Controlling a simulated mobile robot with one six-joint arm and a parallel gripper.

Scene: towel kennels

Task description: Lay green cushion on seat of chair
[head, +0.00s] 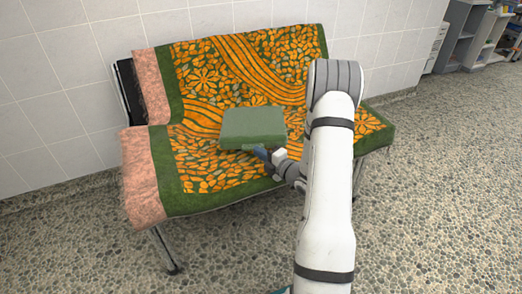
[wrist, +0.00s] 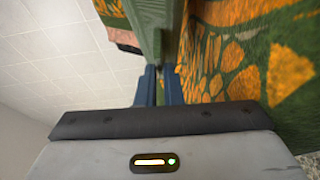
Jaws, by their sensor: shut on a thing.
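The green cushion (head: 252,128) is a flat square pad. In the head view it is over the seat of the chair (head: 205,180), a wide bench-like seat draped with an orange and green patterned cloth. My gripper (head: 262,153) is shut on the cushion's near edge. In the wrist view the two blue fingers (wrist: 159,75) pinch the green cushion (wrist: 152,25) from both sides. The patterned cloth is close to the right of the fingers there. I cannot tell whether the cushion touches the seat. My arm hides the right part of the seat.
The chair's backrest (head: 235,65) stands against the white tiled wall (head: 55,85). A pink cloth edge (head: 138,180) hangs at the left end of the seat. Grey shelves (head: 465,40) stand at the back right. The pebbled floor (head: 430,200) is clear at the right.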

